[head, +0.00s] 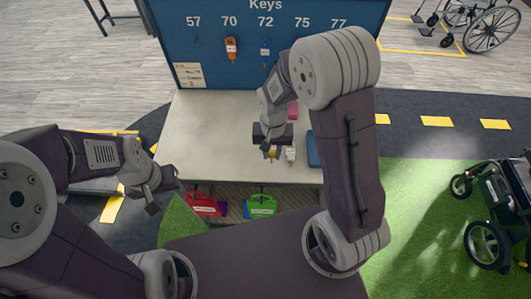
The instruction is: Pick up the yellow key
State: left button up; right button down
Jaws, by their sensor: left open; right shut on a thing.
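The yellow key (271,155) is at the front part of the pale table (215,135), just below my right gripper (272,147). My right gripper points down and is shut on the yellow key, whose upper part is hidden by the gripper. I cannot tell whether the key touches the table. My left gripper (165,190) is open and empty, off the left front of the table.
A white key (290,154) is close to the right of the yellow one. A blue key board (215,20) behind the table holds an orange key (231,48) and a blue key (265,51). Red (204,204) and green (261,206) items sit below the table's front edge.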

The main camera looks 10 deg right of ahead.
jog(key=s+d+r, duration=0.4)
jog(key=s+r, duration=0.1)
jog(key=s, duration=0.2)
jog(key=shift+s, duration=0.35)
jog(key=shift+a, duration=0.1)
dwell(0.4)
